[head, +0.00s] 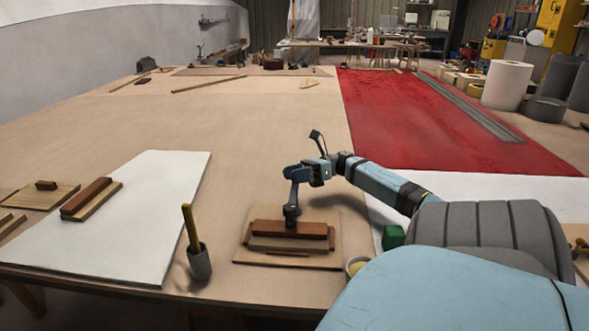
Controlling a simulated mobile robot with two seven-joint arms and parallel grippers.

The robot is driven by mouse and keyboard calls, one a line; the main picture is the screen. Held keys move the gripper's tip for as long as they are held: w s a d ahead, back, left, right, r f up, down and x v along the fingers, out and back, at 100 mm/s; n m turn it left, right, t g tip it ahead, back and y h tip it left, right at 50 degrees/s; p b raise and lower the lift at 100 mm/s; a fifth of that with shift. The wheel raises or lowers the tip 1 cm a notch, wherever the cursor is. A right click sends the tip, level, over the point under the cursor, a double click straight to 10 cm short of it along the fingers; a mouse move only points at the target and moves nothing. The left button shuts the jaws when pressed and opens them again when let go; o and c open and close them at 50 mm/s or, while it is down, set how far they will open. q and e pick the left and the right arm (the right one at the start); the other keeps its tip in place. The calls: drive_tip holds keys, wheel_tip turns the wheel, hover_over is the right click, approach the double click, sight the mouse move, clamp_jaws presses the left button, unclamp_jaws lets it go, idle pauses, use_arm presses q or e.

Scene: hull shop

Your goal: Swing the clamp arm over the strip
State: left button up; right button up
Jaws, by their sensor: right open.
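A flat wooden board (325,262) lies on the bench in front of me. On it sits a fixture of reddish-brown wood (315,230), with a paler, long wooden piece (285,244) along its front. A thin reddish stick (287,254) lies in front of that. I cannot tell for sure which piece is the clamp arm and which the strip. My right gripper (291,218) points down at the back middle of the fixture and hides part of it. It is open; contact cannot be told. My left gripper is not in view.
A grey cup (199,263) holding an upright yellowish stick stands left of the board. A white sheet (130,225) lies further left with a reddish block (88,195) at its edge.

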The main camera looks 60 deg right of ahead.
drive_tip(key=shift+s+d, duration=0.3)
drive_tip(key=shift+d, duration=0.1)
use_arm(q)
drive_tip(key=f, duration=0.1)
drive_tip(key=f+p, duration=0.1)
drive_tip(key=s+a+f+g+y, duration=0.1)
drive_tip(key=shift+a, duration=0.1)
use_arm(e)
drive_tip(key=v, duration=1.3)
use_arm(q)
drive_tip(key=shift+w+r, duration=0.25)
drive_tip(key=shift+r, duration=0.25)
use_arm(e)
drive_tip(key=shift+w, duration=0.1)
